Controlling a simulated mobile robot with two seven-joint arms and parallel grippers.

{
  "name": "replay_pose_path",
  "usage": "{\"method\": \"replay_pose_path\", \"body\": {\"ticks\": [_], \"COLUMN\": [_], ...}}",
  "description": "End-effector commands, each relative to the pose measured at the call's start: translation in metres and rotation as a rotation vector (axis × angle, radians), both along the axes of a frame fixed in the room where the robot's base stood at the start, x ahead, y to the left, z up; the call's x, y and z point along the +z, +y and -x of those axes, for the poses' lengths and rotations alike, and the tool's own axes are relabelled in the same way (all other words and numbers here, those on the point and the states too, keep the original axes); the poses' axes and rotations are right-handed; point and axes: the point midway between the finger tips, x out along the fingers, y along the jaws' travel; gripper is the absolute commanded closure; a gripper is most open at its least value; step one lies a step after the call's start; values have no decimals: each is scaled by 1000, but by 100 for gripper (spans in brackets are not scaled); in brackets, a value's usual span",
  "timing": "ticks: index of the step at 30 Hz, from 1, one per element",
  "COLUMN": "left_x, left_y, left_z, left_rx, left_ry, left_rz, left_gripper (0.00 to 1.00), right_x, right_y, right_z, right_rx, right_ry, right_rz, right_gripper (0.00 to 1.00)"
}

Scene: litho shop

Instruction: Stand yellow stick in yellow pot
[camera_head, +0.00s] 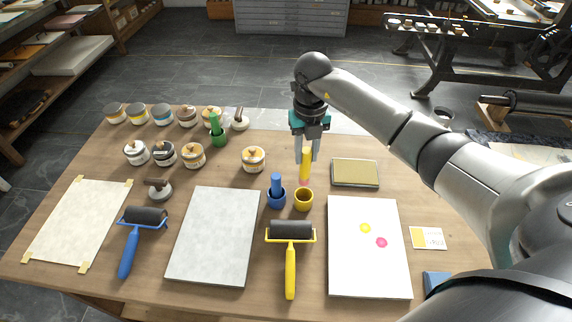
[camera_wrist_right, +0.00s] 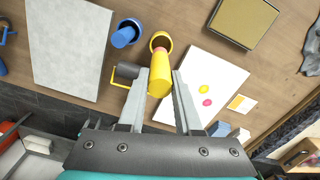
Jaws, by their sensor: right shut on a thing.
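My right gripper (camera_head: 306,152) is shut on the yellow stick (camera_head: 305,165), which it holds upright with a pinkish lower tip. The yellow pot (camera_head: 303,201) stands on the table just below the stick. In the head view the tip is just above the pot's rim, near its back side. In the right wrist view the yellow stick (camera_wrist_right: 160,74) sits between the fingers, and its far end overlaps the opening of the yellow pot (camera_wrist_right: 160,37). I cannot tell whether the tip touches the rim. My left gripper is not in view.
A blue pot (camera_head: 276,201) with a blue stick stands just left of the yellow pot. A yellow-handled roller (camera_head: 291,250) lies in front, between a grey slab (camera_head: 214,238) and a white sheet (camera_head: 367,270). A gold pad (camera_head: 355,173) is to the right; several jars stand at back left.

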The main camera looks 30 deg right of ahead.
Motion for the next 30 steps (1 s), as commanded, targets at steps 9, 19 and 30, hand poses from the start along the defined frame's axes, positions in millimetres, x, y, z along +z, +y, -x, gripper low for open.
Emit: {"method": "replay_pose_path", "body": {"ticks": [9,19,30], "left_x": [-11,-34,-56], "left_y": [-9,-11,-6], "left_z": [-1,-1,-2], "left_rx": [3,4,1], "left_ry": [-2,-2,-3], "left_rz": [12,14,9], "left_gripper": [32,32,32], "right_x": [-12,-38,-67], "right_y": [-2,-1,-2], "right_z": [0,0,0], "right_rx": [-3,-3,-2], "right_ry": [1,1,2], "right_rz": [2,2,3], "right_gripper": [100,100,100]}}
